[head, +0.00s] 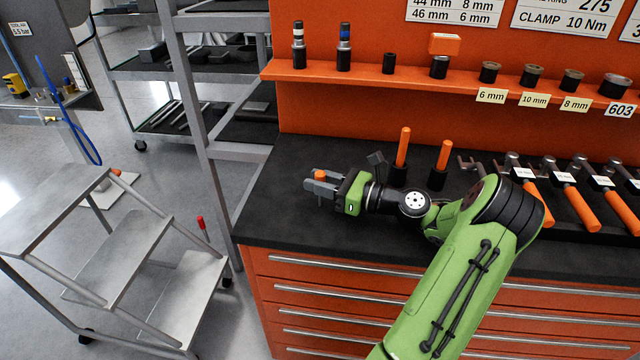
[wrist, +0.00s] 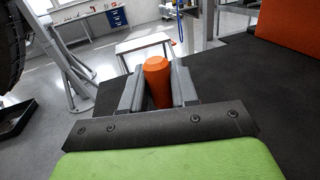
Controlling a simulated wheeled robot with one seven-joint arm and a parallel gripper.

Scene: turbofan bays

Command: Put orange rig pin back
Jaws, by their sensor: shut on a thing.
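The orange rig pin (wrist: 158,82) stands upright between the two grey fingers of my gripper (wrist: 158,90) in the wrist view. In the head view only its orange top (head: 320,174) shows above my gripper (head: 324,187). My gripper is shut on the pin, over the left part of the black bench top. The pin's lower end is hidden, so I cannot tell whether it touches the bench. Two other orange rods stand upright in black holders, one at the left (head: 403,147) and a shorter one at the right (head: 444,155), both behind my arm.
An orange shelf (head: 345,75) with several sockets and an orange block (head: 444,44) runs above the bench. Orange-handled tools (head: 580,208) lie at the right. Grey steps (head: 130,225) and a rack (head: 200,110) stand left. Bench top (head: 275,225) around my gripper is clear.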

